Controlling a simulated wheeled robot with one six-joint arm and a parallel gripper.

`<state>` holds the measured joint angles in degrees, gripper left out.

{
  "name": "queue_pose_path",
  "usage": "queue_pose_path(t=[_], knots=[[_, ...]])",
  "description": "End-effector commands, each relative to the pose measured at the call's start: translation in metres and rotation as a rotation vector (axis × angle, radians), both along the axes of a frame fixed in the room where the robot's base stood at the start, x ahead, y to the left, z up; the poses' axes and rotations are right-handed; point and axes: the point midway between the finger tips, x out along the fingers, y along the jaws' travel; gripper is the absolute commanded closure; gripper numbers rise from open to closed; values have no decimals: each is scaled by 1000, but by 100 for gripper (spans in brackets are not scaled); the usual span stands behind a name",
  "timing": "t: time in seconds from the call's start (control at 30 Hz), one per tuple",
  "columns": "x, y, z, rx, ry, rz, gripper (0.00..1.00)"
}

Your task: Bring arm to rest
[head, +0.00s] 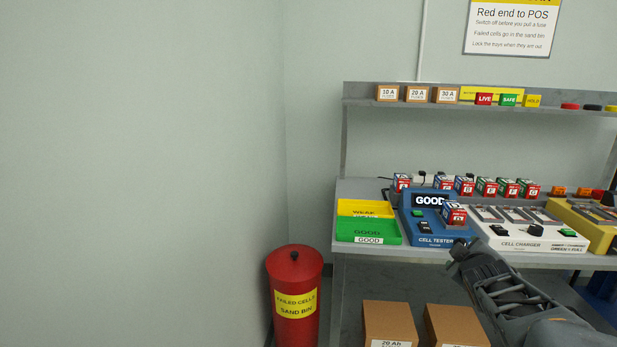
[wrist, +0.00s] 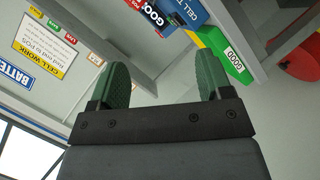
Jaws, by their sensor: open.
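My gripper (wrist: 163,76) is open, its two green finger pads apart with nothing between them in the wrist view. In the head view my gripper (head: 460,250) is at the lower right, in front of the bench edge, and its fingers are hard to make out. My arm reaches in from the lower right corner. A blue cell tester (head: 434,237) reads GOOD, and a cell marked D (head: 454,213) sits on its right part. A green GOOD tray (head: 368,230) stands left of the tester.
A yellow tray (head: 365,208) lies behind the green one. A white cell charger (head: 530,238) stands right of the tester, close behind my gripper in the picture. A red sand bin (head: 296,295) stands left of the bench. Cardboard boxes (head: 388,322) sit below. The left side shows bare wall.

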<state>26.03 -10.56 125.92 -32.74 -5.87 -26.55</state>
Motion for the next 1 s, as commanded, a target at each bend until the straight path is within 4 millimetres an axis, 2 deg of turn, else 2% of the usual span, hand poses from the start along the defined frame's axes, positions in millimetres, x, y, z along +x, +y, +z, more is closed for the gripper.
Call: queue_pose_path(t=[0.03, 0.1, 0.3, 0.5, 0.7, 1.0], knots=[[-10, 22, 36, 91, 36, -30, 28], [-27, 46, 48, 219, 100, -89, 28], [-87, 118, 71, 555, 314, -231, 28], [-142, 170, 87, 756, 515, -327, 28], [-173, 194, 92, 840, 630, -376, 28], [-179, 198, 90, 856, 655, -388, 28]])
